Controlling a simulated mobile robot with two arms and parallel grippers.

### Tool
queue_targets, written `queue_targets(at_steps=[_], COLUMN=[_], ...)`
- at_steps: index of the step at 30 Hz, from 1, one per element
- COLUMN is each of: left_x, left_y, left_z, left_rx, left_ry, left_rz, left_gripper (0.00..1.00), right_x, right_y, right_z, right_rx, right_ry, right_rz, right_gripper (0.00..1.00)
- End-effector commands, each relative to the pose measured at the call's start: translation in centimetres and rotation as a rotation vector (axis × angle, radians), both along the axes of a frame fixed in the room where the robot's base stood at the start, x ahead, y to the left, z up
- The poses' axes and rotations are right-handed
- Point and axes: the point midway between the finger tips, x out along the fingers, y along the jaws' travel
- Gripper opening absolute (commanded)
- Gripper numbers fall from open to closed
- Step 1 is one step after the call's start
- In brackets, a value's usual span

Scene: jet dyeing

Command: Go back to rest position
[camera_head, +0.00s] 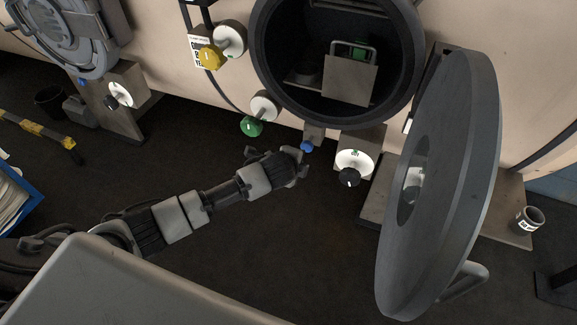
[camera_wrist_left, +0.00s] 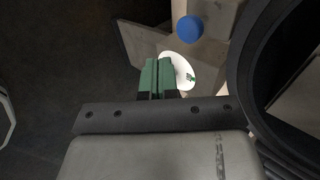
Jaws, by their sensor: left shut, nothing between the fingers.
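My left arm comes in from the left in the head view, and its gripper (camera_head: 300,160) is over the dark floor below the round machine opening. It is near a small blue knob (camera_head: 307,146), with no clear contact visible. In the left wrist view the green fingers (camera_wrist_left: 157,75) are together with nothing between them. The blue knob (camera_wrist_left: 190,29) is beyond them, up and to the right. A white dial plate (camera_wrist_left: 179,70) is partly hidden behind the fingers. My right gripper is in neither view.
The open round door (camera_head: 470,180) stands at the right of the machine opening (camera_head: 270,50). A black knob (camera_head: 349,177), a green knob (camera_head: 251,127) and a yellow knob (camera_head: 211,56) stick out from the machine. A mug (camera_head: 527,220) stands at far right.

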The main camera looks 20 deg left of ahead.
Motion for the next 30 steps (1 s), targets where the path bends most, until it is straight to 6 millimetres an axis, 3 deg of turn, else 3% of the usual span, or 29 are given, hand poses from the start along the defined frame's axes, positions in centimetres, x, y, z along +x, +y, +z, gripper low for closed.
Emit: queue_targets(at_steps=[9, 20, 23, 25, 28, 30], left_x=[-3.7, -4.7, -4.7, -5.0, -6.3, -8.3], left_y=[0.1, 0.2, 0.6, 1.2, 2.7, 3.8], left_z=[3.3, 4.1, 2.3, -0.6, -6.8, -11.7], left_rx=[-0.001, -0.001, -0.032, -0.082, -0.184, -0.260], left_ry=[0.000, 0.003, 0.024, 0.059, 0.128, 0.184], left_rz=[-0.001, 0.003, 0.036, 0.094, 0.223, 0.328], left_gripper=[0.00, 0.00, 0.00, 0.00, 0.00, 0.00], right_x=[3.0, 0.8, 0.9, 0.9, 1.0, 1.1], right_y=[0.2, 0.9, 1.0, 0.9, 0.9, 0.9], right_z=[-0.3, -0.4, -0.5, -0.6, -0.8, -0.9], right_rx=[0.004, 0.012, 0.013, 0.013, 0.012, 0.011], right_ry=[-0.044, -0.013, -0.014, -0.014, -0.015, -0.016], right_rz=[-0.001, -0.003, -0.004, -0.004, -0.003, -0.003], right_gripper=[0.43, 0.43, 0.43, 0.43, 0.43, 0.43])
